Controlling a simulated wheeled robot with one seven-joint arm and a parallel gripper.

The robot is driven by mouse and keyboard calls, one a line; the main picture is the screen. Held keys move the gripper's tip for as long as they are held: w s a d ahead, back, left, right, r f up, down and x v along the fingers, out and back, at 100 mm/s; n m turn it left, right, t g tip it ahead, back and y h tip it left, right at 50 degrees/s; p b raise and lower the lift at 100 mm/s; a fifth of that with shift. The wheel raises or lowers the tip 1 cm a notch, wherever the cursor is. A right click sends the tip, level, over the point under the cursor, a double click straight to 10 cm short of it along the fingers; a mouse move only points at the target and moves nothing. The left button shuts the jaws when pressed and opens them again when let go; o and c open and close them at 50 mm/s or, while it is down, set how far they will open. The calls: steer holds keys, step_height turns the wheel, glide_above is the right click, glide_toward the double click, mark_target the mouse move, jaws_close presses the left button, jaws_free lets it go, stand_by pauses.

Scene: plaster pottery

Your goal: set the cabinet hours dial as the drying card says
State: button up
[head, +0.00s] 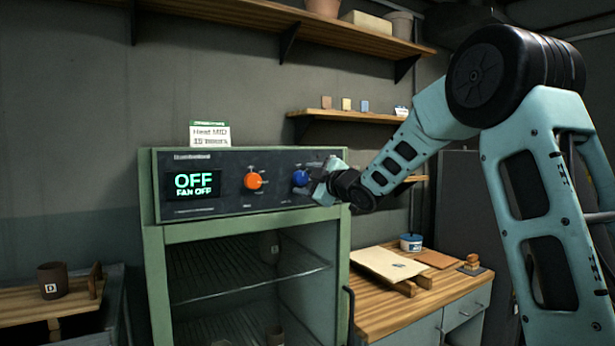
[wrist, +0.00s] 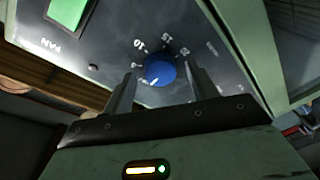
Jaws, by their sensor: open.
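The cabinet (head: 157,250) has a dark control panel with an orange knob (head: 253,181) and a blue dial (head: 299,178). In the wrist view the blue dial (wrist: 160,70) sits between my two fingers, with numbers including 10 and 15 around it. A white mark shows on its lower left part. My gripper (head: 318,184) is open at the dial; it also shows in the wrist view (wrist: 161,78). I cannot tell whether the fingers touch the dial. The drying card (head: 209,134) stands on the cabinet top and seems to read "Heat MID, 15 hours".
The display (head: 194,182) reads OFF and FAN OFF. The cabinet front is open, showing wire shelves (head: 245,277) with dark pots. A wooden bench (head: 440,295) with a pale board stands right; a dark mug (head: 52,280) stands left.

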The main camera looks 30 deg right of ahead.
steer(key=shift+w, duration=0.15)
steer(key=c, duration=1)
